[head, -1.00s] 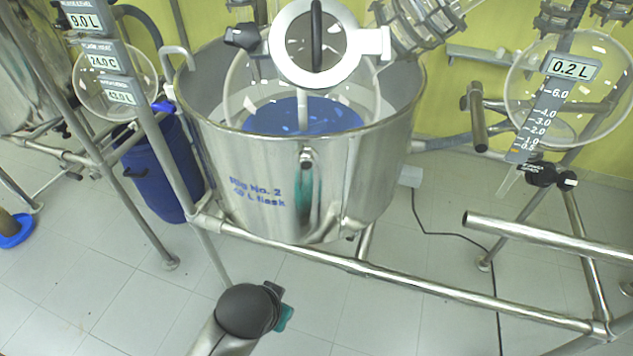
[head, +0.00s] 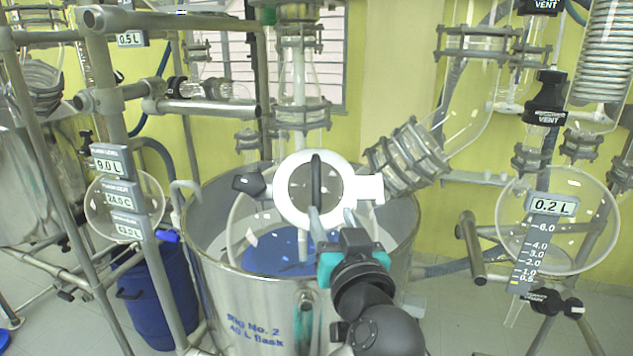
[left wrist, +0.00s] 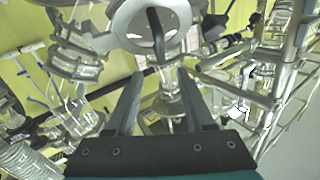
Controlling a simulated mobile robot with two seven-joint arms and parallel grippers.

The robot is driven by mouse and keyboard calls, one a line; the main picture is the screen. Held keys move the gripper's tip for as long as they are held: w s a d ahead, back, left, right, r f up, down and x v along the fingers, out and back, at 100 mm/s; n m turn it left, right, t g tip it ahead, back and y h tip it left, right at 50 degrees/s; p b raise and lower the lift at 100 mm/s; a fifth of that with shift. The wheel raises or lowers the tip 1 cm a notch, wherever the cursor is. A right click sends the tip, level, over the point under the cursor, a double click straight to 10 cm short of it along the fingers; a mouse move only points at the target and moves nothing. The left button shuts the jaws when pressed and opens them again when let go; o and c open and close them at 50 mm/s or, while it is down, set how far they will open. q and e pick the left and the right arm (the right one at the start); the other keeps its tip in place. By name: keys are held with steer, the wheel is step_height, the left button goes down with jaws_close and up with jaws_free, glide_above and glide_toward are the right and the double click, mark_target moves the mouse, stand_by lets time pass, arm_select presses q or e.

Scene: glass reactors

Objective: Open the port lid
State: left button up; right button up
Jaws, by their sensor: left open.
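The port lid (head: 291,213) is a round white ring with a grey see-through centre and an upright black bar handle (head: 316,178). It looks closed on the glass flask above the steel vessel. My left gripper (head: 334,213) is open, its two grey fingers pointing up at the lid's lower part. In the left wrist view, the lid (left wrist: 124,22) and handle (left wrist: 155,30) are at the top, beyond the open fingertips (left wrist: 158,74), with nothing between them. I cannot tell whether a finger touches the lid. My right gripper is not in view.
A black clamp knob (head: 249,183) sits left of the lid and a white hinge-like block (head: 370,188) right of it. The steel vessel (head: 235,290) stands below. A clamped glass elbow (head: 408,158) is close at the right. Steel frame tubes (head: 120,130) stand at the left.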

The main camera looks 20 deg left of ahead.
mark_target(317, 184)
arm_select(q)
steer(key=p+x, duration=0.2)
steer(key=x, duration=0.9)
steer(key=shift+w+a, duration=0.1)
steer(key=shift+w, duration=0.05)
steer(key=shift+p+x, duration=0.35)
steer(key=shift+x, duration=0.6)
jaws_close()
steer(key=shift+f, duration=0.1)
